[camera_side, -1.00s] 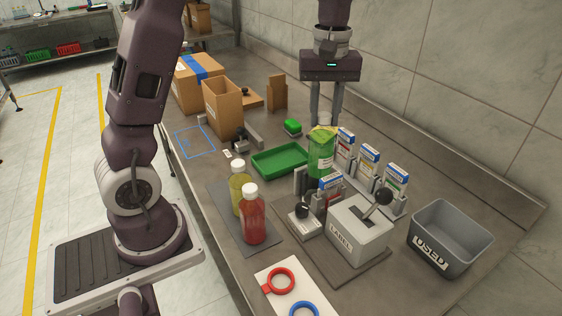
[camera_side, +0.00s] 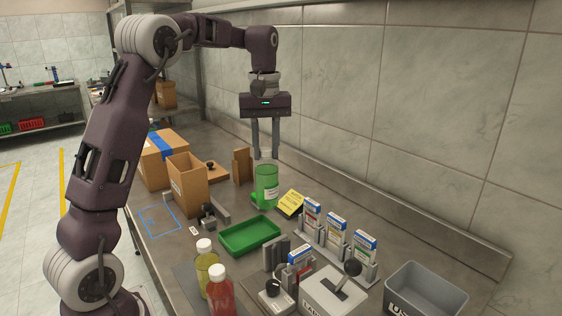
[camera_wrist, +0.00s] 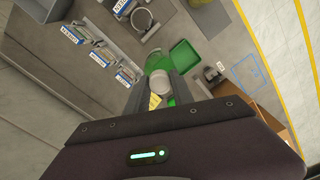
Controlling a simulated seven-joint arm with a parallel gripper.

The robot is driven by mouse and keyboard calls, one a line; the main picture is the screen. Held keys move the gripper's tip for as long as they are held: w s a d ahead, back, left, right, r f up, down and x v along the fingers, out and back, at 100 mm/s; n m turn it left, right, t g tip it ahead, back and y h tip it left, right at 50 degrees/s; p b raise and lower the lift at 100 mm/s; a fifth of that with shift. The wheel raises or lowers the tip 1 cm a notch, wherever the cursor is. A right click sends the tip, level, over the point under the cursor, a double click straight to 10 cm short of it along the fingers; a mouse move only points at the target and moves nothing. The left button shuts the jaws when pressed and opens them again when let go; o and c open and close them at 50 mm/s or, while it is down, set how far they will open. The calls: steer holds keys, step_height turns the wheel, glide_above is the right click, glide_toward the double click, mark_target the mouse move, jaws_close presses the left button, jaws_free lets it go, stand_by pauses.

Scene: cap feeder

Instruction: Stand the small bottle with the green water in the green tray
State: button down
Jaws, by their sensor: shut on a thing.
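The bottle with green water (camera_side: 266,186) is upright and has a white cap, which also shows from above in the wrist view (camera_wrist: 160,78). My gripper (camera_side: 266,152) is shut on it near the top, fingers on both sides. The green tray (camera_side: 248,236) lies empty on the bench, nearer the side camera and slightly left of the bottle; it also shows in the wrist view (camera_wrist: 186,54). The bottle is outside the tray. I cannot tell how far its base is above the bench.
A yellow card (camera_side: 290,203) lies right of the bottle. Several small boxes (camera_side: 336,232) stand in a rack farther right. A yellow bottle (camera_side: 206,268) and a red bottle (camera_side: 221,295) stand in front. An open carton (camera_side: 187,185) is at left, a grey bin (camera_side: 425,292) at right.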

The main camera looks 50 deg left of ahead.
steer(key=a, duration=0.8)
step_height(320, 180, down, 12)
steer(key=shift+s+a, duration=0.35)
steer(key=shift+s, duration=0.05)
steer(key=shift+f, duration=0.45)
stand_by(0.4)
steer(key=shift+f, duration=0.95)
